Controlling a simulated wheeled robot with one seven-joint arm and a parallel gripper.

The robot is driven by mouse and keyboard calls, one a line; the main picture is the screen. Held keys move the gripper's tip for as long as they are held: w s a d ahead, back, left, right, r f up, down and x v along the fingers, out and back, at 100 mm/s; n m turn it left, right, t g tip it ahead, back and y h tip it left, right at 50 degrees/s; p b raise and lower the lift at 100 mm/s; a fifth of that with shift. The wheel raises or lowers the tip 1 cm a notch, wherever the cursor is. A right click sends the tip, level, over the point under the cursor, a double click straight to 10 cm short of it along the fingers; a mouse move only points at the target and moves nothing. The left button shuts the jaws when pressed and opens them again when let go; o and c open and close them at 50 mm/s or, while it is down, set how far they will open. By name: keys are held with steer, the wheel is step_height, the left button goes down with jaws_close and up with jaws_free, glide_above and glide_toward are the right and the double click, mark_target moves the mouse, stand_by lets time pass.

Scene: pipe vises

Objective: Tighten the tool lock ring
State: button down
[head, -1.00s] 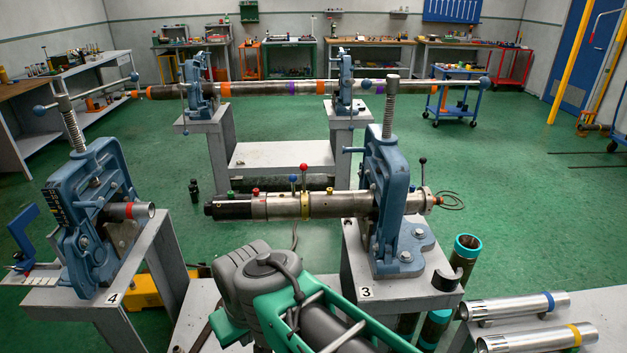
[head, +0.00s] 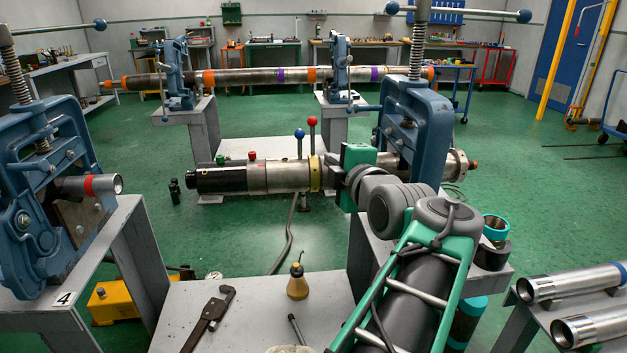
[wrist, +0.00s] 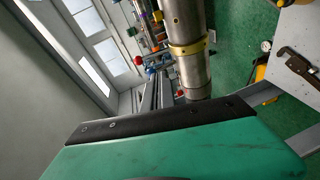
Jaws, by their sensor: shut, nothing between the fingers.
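The tool is a long metal cylinder (head: 270,178) with a black left end, clamped level in the blue vise (head: 415,130) of stand 3. A yellow lock ring (head: 315,174) encircles it, with a blue-knobbed lever (head: 300,134) and a red-knobbed lever (head: 312,121) standing up near it. My gripper (head: 337,174) is shut just right of the yellow ring, between it and the vise. Its fingertips are partly hidden, so I cannot tell whether they touch the tool. The wrist view shows the yellow ring (wrist: 190,47) on the cylinder beyond my green gripper body.
Vise 4 (head: 40,190) holds a red-banded pipe at left. A wrench (head: 210,318) and a small brass flask (head: 298,281) lie or stand on the low table in front. Silver tubes (head: 585,295) lie at right. Green floor is open behind.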

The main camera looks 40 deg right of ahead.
steer(key=s+n, duration=0.1)
glide_toward(313, 137)
steer(key=shift+h, duration=0.3)
steer(key=x, duration=0.7)
steer(key=shift+a+f, duration=0.1)
steer(key=shift+p, duration=0.3)
